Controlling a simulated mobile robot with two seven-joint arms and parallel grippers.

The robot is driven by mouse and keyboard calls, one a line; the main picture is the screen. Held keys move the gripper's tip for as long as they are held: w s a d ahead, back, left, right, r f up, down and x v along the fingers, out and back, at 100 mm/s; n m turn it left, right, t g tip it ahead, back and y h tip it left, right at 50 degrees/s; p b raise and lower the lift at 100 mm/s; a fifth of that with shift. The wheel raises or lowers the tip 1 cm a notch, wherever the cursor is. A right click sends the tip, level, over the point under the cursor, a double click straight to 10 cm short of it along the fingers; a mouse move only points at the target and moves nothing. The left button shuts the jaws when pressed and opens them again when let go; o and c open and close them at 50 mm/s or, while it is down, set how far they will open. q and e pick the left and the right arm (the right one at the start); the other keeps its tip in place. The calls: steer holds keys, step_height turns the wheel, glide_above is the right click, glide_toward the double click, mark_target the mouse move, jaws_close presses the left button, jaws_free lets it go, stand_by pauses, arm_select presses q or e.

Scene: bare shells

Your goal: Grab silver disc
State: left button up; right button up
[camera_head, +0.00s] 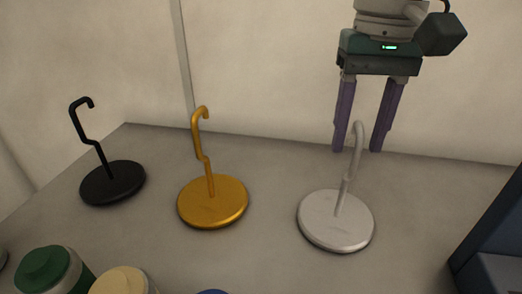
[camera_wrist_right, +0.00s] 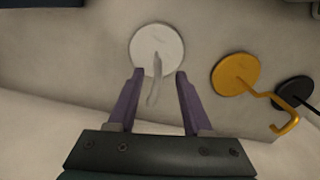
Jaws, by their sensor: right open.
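The silver disc (camera_head: 335,221) is a round pale base with a thin upright hooked rod, on the grey table at the right of the head view. In the right wrist view the silver disc (camera_wrist_right: 156,42) lies just beyond the fingertips, with its rod between them. My right gripper (camera_head: 357,151) points down above and behind the disc, open and empty, with its purple fingers on either side of the hook's top. The fingers also show in the right wrist view (camera_wrist_right: 159,73). My left gripper is not in view.
A gold hooked stand (camera_head: 212,203) and a black one (camera_head: 112,184) stand to the left. A green-lidded container (camera_head: 46,270) and a cream-lidded one (camera_head: 122,281) are at the front left. A dark blue object (camera_head: 490,240) stands at the right edge. A pale wall is behind.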

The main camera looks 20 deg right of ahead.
mark_target(352, 172)
steer(key=f, duration=0.5)
steer(key=shift+s+d+f, duration=0.1)
steer(key=shift+s+f, duration=0.1)
steer(key=shift+f, duration=0.2)
steer(key=shift+c, duration=0.2)
jaws_close()
stand_by(0.8)
